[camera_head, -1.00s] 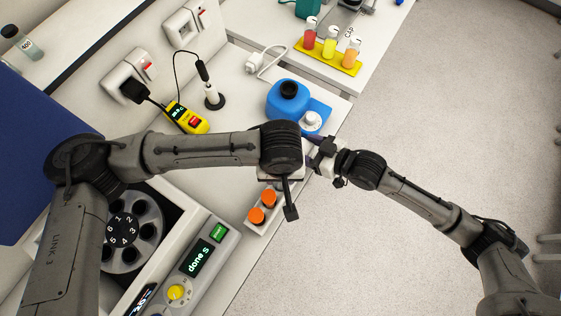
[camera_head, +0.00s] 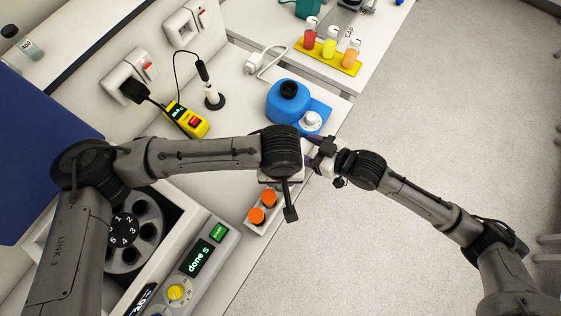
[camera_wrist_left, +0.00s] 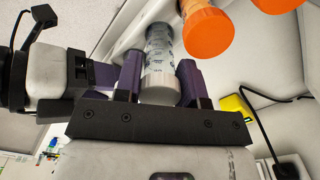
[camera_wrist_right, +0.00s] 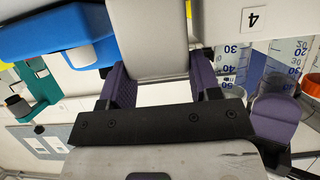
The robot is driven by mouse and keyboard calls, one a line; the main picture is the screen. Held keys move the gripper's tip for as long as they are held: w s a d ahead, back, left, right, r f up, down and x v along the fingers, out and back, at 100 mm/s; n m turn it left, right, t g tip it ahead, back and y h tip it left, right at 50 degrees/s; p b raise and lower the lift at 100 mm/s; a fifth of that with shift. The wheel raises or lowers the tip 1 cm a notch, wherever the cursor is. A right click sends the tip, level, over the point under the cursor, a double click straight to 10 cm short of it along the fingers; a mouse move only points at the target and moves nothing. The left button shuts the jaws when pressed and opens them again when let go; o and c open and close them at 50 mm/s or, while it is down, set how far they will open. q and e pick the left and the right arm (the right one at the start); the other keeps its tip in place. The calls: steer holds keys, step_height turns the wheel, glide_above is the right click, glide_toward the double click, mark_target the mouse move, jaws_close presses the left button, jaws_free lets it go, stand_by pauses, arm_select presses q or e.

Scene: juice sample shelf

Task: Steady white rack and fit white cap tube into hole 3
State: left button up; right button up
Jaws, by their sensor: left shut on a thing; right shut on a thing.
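The white rack (camera_head: 274,211) lies below the left wrist in the head view, with two orange-capped tubes (camera_head: 262,207) in it. The clear, graduated white cap tube (camera_wrist_left: 159,60) is between the purple fingers of my left gripper (camera_wrist_left: 158,78), which is shut on it; its white cap (camera_wrist_left: 160,93) faces the gripper. The tube's far end is beside the rack in the left wrist view; I cannot tell how deep it sits. My right gripper (camera_wrist_right: 160,78) is shut on the rack's pale end block (camera_wrist_right: 150,35). It also shows in the head view (camera_head: 318,158). The left fingertips are hidden there.
A yellow meter (camera_head: 187,118) lies on the bench, and a yellow stand (camera_head: 327,60) with coloured tubes is farther back. Open floor lies right of the bench.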

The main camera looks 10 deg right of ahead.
arm_select(q)
steer(key=shift+f, duration=1.05)
stand_by(0.4)
steer(key=o, duration=1)
steer(key=shift+r, duration=0.15)
step_height(320, 180, up, 12)
steer(key=shift+f, duration=0.1)
